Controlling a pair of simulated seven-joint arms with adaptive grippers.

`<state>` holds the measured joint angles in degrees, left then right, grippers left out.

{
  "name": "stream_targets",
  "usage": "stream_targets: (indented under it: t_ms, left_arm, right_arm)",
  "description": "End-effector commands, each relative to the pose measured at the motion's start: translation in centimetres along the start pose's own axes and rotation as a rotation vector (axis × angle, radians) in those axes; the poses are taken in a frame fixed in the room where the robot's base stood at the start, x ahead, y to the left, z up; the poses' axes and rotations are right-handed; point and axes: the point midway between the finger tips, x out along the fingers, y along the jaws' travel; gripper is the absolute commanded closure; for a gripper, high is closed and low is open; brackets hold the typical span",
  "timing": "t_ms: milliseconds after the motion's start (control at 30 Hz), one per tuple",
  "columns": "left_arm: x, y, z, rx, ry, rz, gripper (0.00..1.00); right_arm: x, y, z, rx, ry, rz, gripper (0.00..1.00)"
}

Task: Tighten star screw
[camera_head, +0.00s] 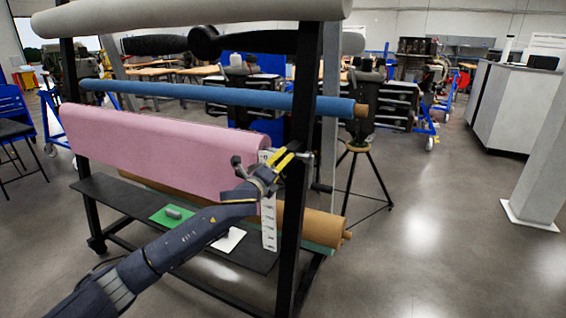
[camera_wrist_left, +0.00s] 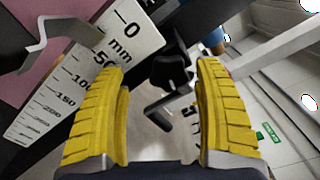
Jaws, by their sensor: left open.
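The black star screw (camera_wrist_left: 172,72) shows in the left wrist view, between and beyond the two yellow fingers of my left gripper (camera_wrist_left: 161,68). The fingers are spread apart with a gap on each side of the knob, and neither appears to touch it. In the head view my left gripper (camera_head: 284,160) is at the rack's near right upright, and the knob is too small or hidden to make out there. A white millimetre scale (camera_wrist_left: 75,82) lies to the left of the knob, with a bent grey metal pointer (camera_wrist_left: 58,45) over it. My right gripper is not in view.
The black rack upright (camera_head: 300,120) stands close to my gripper. The rack carries a blue roll (camera_head: 220,95), a pink roll (camera_head: 160,150) and a brown roll (camera_head: 322,228). A tripod stool (camera_head: 362,170) stands behind. The floor (camera_head: 430,240) to the right is clear.

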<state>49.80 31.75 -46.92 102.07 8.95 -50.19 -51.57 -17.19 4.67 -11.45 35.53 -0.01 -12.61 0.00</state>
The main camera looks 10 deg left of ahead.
Motion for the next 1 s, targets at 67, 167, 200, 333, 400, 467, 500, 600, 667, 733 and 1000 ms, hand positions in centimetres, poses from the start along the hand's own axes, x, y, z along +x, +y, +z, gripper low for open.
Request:
stream_targets:
  t_ms: [67, 167, 200, 333, 400, 467, 500, 600, 667, 733, 1000]
  left_arm:
    - [-0.6, -0.3, -0.2, -0.001, 0.003, -0.005, 0.32]
    - [-1.3, -0.5, -0.3, -0.002, 0.006, -0.009, 0.32]
    - [-1.6, -0.5, -0.3, -0.003, 0.007, -0.009, 0.32]
    - [-2.4, -0.5, -0.4, -0.004, 0.008, -0.010, 0.32]
    - [-2.8, -0.6, -0.5, -0.005, 0.009, -0.012, 0.32]
    - [-3.1, -0.6, -0.5, -0.005, 0.010, -0.013, 0.32]
    - [-3.3, -0.6, -0.4, -0.005, 0.009, -0.013, 0.32]
    - [-3.6, -0.7, -0.4, -0.005, 0.009, -0.013, 0.32]
    - [-3.6, -0.7, -0.4, -0.005, 0.009, -0.014, 0.32]
    - [-3.7, -0.7, -0.5, -0.005, 0.010, -0.014, 0.32]
    - [-3.7, -0.5, -0.7, -0.007, 0.012, -0.011, 0.35]
  right_arm:
    - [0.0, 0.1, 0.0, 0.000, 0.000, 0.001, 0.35]
    - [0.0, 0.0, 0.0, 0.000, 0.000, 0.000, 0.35]
    - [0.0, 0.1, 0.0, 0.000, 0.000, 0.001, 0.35]
    - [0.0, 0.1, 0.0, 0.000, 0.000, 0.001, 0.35]
    - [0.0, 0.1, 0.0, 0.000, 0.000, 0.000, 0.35]
    - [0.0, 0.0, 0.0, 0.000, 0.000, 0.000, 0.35]
    - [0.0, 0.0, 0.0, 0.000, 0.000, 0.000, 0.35]
    - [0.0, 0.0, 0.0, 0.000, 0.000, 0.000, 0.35]
    - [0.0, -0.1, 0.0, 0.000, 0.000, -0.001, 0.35]
    - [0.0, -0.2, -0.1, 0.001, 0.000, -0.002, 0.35]
    - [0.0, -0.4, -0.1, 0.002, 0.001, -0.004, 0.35]
